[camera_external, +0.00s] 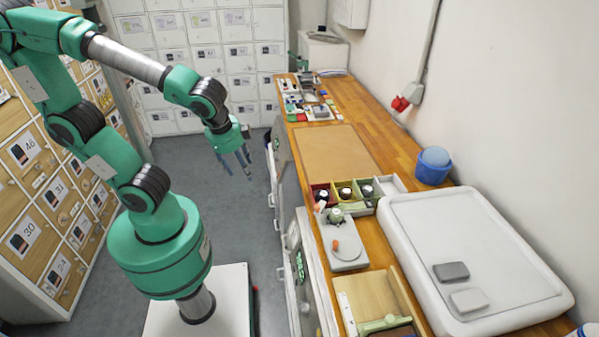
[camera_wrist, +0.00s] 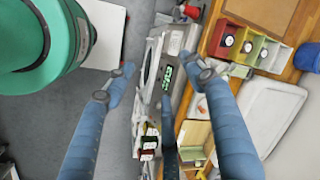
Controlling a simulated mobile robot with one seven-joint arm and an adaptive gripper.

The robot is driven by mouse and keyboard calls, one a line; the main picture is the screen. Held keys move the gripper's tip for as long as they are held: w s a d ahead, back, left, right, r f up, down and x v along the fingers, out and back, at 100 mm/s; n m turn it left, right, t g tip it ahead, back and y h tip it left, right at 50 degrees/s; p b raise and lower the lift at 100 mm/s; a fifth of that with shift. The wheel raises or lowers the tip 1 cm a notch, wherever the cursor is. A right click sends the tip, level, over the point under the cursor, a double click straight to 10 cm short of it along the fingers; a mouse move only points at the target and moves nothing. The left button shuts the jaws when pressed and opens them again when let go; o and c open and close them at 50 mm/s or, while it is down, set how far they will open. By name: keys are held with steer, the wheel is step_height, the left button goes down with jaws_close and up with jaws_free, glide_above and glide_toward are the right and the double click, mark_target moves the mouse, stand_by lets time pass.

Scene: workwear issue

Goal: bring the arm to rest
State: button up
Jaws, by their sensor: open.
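My gripper (camera_external: 237,171) hangs at the end of my raised green arm, pointing down over the grey floor to the left of the wooden counter. In the camera_wrist view my gripper (camera_wrist: 157,66) shows its blue fingers spread wide apart, with nothing held between them. It is clear of the counter and touches nothing that I can see.
The wooden counter (camera_external: 387,148) holds a brown mat (camera_external: 335,148), coloured bins (camera_external: 347,192), a grey block with knobs (camera_external: 343,249), a blue tub (camera_external: 433,166) and a large white tray (camera_external: 535,285). Lockers (camera_external: 205,55) stand behind. Floor (camera_external: 205,190) is free below my gripper.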

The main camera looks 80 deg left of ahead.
steer(key=s+r+n+t+h, duration=0.2)
steer(key=s+r+n+t, duration=0.1)
steer(key=r+n, duration=0.3)
step_height(320, 180, up, 3)
steer(key=shift+a+f+n+h, duration=0.15)
steer(key=shift+n+h, duration=0.15)
steer(key=shift+s, duration=0.1)
stand_by(1.4)
